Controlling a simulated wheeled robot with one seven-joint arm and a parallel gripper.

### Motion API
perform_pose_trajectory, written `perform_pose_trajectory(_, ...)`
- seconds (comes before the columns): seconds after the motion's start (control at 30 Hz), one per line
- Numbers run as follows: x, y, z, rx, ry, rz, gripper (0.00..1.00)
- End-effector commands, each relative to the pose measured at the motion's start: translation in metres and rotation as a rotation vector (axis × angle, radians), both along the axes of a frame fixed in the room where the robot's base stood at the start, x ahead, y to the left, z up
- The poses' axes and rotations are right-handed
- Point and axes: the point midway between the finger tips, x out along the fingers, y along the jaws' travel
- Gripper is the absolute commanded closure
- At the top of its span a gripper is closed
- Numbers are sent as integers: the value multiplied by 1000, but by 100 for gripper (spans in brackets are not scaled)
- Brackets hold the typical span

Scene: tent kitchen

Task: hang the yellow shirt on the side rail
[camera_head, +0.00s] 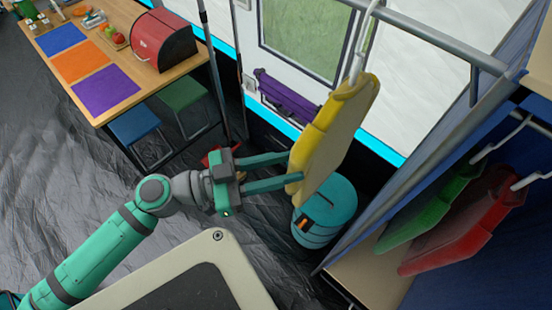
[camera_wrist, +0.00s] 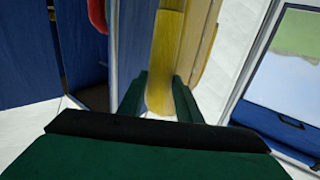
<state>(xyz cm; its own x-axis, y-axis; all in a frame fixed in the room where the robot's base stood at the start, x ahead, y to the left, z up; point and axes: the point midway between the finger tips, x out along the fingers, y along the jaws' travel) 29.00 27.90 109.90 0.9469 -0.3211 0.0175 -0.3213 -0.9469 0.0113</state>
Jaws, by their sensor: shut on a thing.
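The yellow shirt (camera_head: 333,135) hangs tilted from a white hanger (camera_head: 362,45) in the head view, its hook end near the grey rail (camera_head: 435,37). Whether the hook sits on the rail or is just in front of it, I cannot tell. My gripper (camera_head: 290,170) is shut on the shirt's lower left edge. In the wrist view, the yellow shirt (camera_wrist: 165,60) stands upright between the two green fingers of my gripper (camera_wrist: 160,100).
A green shirt (camera_head: 432,210) and a red shirt (camera_head: 465,230) hang inside the blue wardrobe at right. A teal bin (camera_head: 325,215) stands below the yellow shirt. A table (camera_head: 120,50) with colored mats and a red bread box (camera_head: 163,40) is at upper left, with stools beside it.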

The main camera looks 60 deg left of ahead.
Motion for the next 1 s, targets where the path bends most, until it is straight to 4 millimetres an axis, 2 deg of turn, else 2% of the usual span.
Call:
perform_pose_trajectory(0.2, 0, 0, 0, 0, -1, 0, 100)
perform_pose_trajectory(0.23, 0, 0, 0, 0, -1, 0, 62)
perform_pose_trajectory(0.3, 0, 0, 0, 0, -1, 0, 47)
perform_pose_trajectory(0.67, -3, 2, 0, 1, 2, 1, 47)
perform_pose_trajectory(0.77, -13, 6, -1, -1, 4, 4, 47)
perform_pose_trajectory(1.0, -55, 20, -1, 0, 2, 6, 47)
